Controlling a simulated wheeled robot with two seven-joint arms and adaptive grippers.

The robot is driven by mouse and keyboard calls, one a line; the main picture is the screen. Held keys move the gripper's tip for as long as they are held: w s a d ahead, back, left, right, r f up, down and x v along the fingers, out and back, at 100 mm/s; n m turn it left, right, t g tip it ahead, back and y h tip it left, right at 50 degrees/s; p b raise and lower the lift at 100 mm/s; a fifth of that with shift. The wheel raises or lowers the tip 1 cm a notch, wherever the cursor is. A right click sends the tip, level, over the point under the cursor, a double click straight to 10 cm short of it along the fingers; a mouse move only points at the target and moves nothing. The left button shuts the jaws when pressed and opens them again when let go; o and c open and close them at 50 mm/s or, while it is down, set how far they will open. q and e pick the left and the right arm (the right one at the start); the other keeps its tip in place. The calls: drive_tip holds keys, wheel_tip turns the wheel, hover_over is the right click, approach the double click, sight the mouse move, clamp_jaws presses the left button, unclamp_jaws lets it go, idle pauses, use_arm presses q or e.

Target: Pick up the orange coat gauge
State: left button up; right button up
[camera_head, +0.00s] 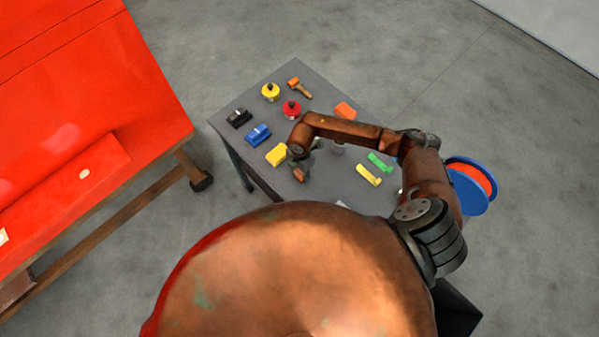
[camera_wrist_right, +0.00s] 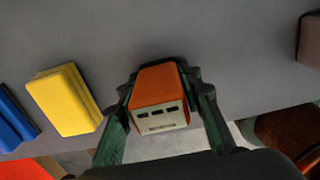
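The orange coat gauge (camera_wrist_right: 160,80) is a small orange block with a pale end face bearing dark slots. In the right wrist view it sits between the two green fingers of my right gripper (camera_wrist_right: 160,90), whose tips appear to press on both its sides. In the head view my right gripper (camera_head: 302,167) is over the near left edge of the grey table (camera_head: 335,190), with a small patch of the gauge (camera_head: 299,174) showing below it. I cannot tell whether the gauge is clear of the table top. My left gripper is not in view.
A yellow block (camera_head: 277,154) and a blue block (camera_head: 258,134) are left of the gripper. A black block (camera_head: 239,117), yellow and red round pieces and another orange block (camera_head: 345,110) lie farther back. Green and yellow pieces lie right. A red cart (camera_head: 90,100) stands left.

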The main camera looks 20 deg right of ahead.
drive_tip(key=c, duration=0.6)
drive_tip(key=shift+c, duration=0.4)
drive_tip(key=shift+r, duration=0.1)
